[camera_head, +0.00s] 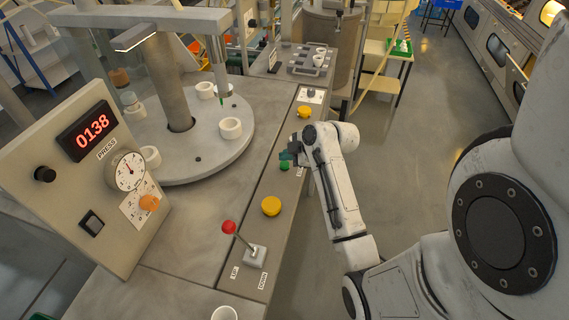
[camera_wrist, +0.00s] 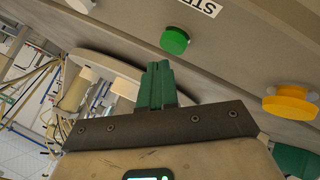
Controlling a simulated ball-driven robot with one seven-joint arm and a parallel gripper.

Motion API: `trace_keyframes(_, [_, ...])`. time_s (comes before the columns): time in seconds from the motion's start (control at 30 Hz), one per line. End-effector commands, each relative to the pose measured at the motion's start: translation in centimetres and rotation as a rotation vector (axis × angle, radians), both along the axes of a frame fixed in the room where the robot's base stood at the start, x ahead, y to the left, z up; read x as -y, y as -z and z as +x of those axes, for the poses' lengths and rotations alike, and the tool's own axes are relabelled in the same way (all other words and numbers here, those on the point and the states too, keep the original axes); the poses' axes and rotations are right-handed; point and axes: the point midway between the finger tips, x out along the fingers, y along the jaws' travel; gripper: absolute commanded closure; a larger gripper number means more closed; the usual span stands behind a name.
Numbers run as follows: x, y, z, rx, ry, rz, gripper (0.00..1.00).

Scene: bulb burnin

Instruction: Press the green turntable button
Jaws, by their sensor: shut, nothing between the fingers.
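The green button (camera_head: 284,166) is a small round knob on the edge panel of the grey table, just below my gripper (camera_head: 287,155) in the head view. In the wrist view the green button (camera_wrist: 174,41) sits beyond and slightly right of the fingertips, next to a partly cut-off white label. My gripper's green fingers (camera_wrist: 158,66) are together and hold nothing. The fingertips look apart from the button; the exact gap is hard to tell. The round grey turntable (camera_head: 236,138) carries several white rings.
A yellow button (camera_head: 271,206) lies nearer along the panel, and another yellow button (camera_head: 305,112) farther along. A red-knobbed lever (camera_head: 229,227) stands near the front. A gauge panel (camera_head: 72,205) with a red display is at left. Open floor lies right of the table.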

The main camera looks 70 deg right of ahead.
Motion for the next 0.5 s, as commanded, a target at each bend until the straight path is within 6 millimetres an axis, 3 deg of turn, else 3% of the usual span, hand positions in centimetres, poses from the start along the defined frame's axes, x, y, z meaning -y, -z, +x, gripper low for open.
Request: trace_keyframes(0.5, [-0.03, 0.74, 0.01, 0.000, 0.000, 0.000, 1.00])
